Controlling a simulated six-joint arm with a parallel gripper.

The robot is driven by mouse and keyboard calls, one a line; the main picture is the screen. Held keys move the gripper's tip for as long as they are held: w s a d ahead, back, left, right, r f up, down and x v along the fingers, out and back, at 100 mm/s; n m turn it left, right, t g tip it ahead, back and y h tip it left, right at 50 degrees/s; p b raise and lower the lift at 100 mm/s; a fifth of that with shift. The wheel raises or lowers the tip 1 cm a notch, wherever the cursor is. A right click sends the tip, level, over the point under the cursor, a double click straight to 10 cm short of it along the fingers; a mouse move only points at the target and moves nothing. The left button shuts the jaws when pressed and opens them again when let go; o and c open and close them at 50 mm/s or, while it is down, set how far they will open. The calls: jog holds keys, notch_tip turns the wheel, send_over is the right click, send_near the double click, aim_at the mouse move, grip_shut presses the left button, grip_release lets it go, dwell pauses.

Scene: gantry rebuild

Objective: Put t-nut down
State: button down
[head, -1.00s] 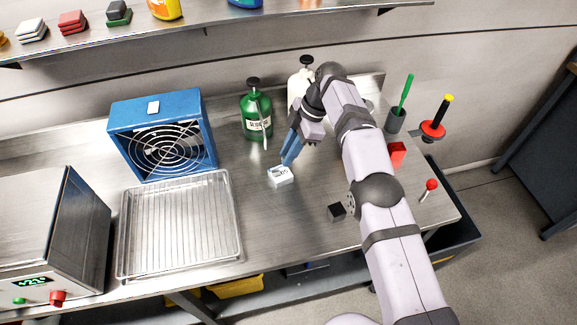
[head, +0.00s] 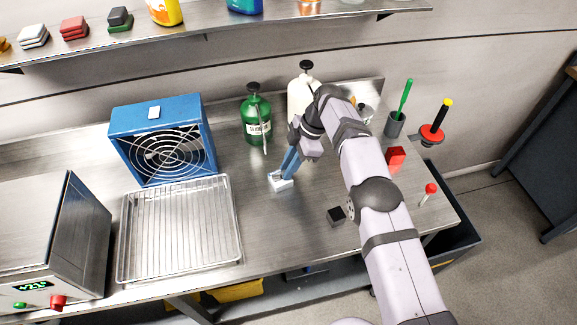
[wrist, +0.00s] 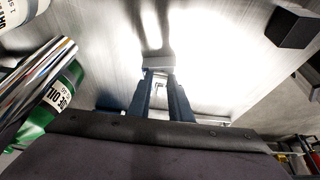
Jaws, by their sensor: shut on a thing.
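My gripper (head: 283,174) is low over the bench, its blue fingers pointing down at a small pale block (head: 282,186) with dark markings or recesses on top. The fingertips are at or just over the block's top; I cannot tell whether they touch it. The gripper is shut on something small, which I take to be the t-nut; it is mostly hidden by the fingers. In the wrist view the two fingers (wrist: 160,76) reach to a grey block edge (wrist: 158,62), with strong glare on the bench around it.
A green oil bottle (head: 256,122) and a cream bottle (head: 300,94) stand behind my gripper. A blue fan box (head: 118,150) and wire-racked tray (head: 240,235) are on the left. A black cube (head: 336,216) and a red block (head: 396,155) are on the right.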

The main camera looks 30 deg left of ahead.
jog(key=c, duration=1.6)
grip_release()
jog(key=shift+f, duration=0.1)
jog(key=shift+w+d+r, duration=0.1)
jog(key=shift+w+r, duration=0.1)
jog(key=shift+r, duration=0.4)
jog(key=p+v, duration=0.6)
jog(key=p, duration=0.1)
jog(key=shift+d+r, duration=0.1)
jog(key=shift+r, duration=0.2)
